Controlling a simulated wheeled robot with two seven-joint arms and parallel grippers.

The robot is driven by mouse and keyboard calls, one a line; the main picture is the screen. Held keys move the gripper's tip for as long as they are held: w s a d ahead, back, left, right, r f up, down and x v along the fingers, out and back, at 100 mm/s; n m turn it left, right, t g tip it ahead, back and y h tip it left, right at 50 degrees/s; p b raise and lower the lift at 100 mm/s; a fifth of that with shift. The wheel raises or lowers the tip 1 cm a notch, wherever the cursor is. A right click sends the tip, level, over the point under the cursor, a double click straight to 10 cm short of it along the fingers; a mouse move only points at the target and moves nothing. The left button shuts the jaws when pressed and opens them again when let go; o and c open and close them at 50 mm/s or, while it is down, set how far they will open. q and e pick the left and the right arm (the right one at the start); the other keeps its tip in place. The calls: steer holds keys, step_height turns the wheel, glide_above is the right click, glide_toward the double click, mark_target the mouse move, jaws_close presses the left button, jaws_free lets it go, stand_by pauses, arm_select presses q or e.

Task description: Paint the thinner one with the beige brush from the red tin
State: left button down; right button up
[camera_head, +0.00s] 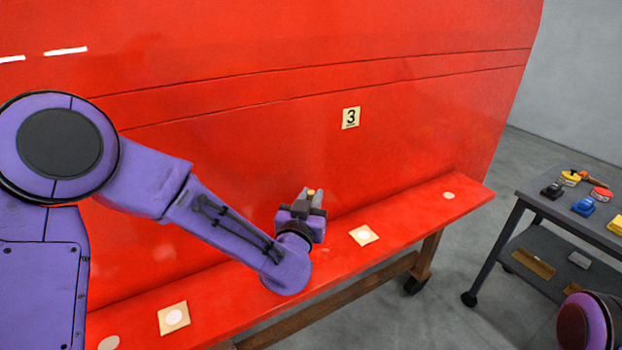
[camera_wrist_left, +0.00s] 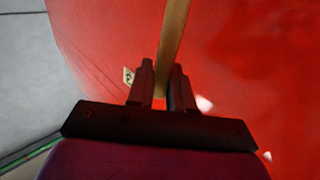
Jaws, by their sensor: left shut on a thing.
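A large red nosecone panel (camera_head: 260,130) with a small "3" label (camera_head: 351,118) fills the head view's middle, with a red ledge below. My left gripper (camera_head: 312,197) is in front of the panel, above the ledge. In the left wrist view my left gripper (camera_wrist_left: 160,88) is shut on a tan brush handle (camera_wrist_left: 173,40). The brush's bristles are hidden, and I cannot tell whether it touches the panel. A small red tin (camera_head: 600,193) stands on the dark cart at the right. Only one nosecone shows, so thickness cannot be compared. My right gripper is out of view.
The dark cart (camera_head: 540,185) carries a black item (camera_head: 551,191), a blue item (camera_head: 583,207) and yellow items, with an orange-brown handle (camera_head: 592,179) at the back. Pale square pads (camera_head: 364,235) lie on the ledge. Grey floor (camera_head: 440,280) is open between ledge and cart.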

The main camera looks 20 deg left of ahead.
mark_target(311, 193)
arm_select(q)
steer(key=shift+s+d+r, duration=0.1)
steer(key=shift+d+r, duration=0.1)
steer(key=shift+r, duration=0.75)
steer(key=shift+s+a+r, duration=0.1)
steer(key=shift+a+r, duration=0.1)
steer(key=shift+r, duration=0.25)
steer(key=shift+s+a+r, duration=0.1)
steer(key=shift+a+r, duration=0.05)
steer(key=shift+r, duration=0.25)
steer(key=shift+w+d, duration=0.1)
steer(key=shift+w, duration=0.05)
steer(key=shift+d, duration=0.1)
